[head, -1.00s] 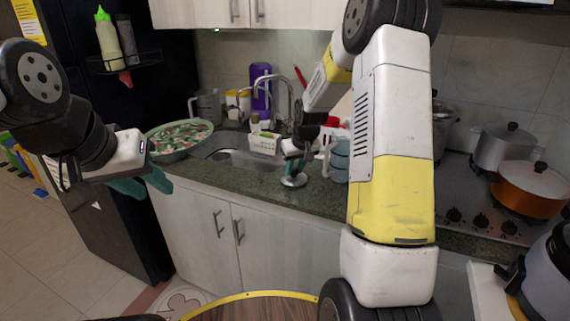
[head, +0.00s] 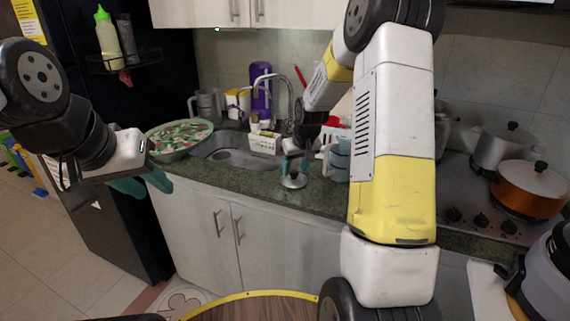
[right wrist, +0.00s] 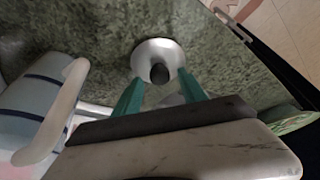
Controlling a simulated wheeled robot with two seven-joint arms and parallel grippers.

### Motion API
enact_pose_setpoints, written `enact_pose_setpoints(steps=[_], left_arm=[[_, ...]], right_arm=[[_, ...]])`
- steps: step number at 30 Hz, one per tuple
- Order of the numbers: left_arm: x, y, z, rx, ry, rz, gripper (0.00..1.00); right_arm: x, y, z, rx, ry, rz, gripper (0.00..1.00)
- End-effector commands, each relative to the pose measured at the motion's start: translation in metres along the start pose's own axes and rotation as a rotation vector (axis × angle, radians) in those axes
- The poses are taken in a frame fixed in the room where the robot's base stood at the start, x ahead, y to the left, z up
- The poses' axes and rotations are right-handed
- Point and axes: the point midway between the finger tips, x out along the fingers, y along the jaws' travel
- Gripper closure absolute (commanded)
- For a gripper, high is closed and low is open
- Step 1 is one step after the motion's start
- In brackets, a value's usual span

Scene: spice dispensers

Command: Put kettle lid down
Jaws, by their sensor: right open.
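The kettle lid (head: 293,182) is a small shiny metal disc with a dark knob. It lies knob up on the green stone counter near its front edge. It also shows in the right wrist view (right wrist: 150,47), where the counter surrounds it. My right gripper (head: 294,168) is over the lid, its teal fingers open on either side of the knob and apart from it. The kettle (head: 341,160), blue-grey with a pale handle, stands just right of the lid, partly hidden by my right arm. My left gripper (head: 148,186) is empty at the left, its teal fingers apart.
The sink (head: 232,157) and a white basket (head: 265,143) are left of the lid. A large bowl (head: 180,138) stands further left. A stove with an orange pot (head: 530,190) is at the right. The counter's front edge lies close to the lid.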

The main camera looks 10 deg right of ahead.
Motion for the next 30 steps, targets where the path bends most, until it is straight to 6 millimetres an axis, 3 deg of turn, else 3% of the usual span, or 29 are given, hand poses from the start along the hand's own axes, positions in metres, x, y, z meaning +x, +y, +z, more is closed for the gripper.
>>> enact_pose_setpoints(steps=[12,22,26,30], left_arm=[[0.000,0.000,0.000,0.000,0.000,0.000,0.64],[0.000,0.000,0.000,0.000,0.000,0.000,0.64],[0.000,0.000,0.000,0.000,0.000,0.000,0.64],[0.000,0.000,0.000,0.000,0.000,0.000,0.64]], right_arm=[[-0.086,0.000,-0.001,0.000,0.004,0.001,0.51],[-0.128,-0.006,0.006,0.005,0.011,0.001,0.51],[-0.174,-0.023,0.026,0.024,0.040,-0.002,0.51],[-0.231,-0.048,0.068,0.058,0.078,-0.015,0.51]])
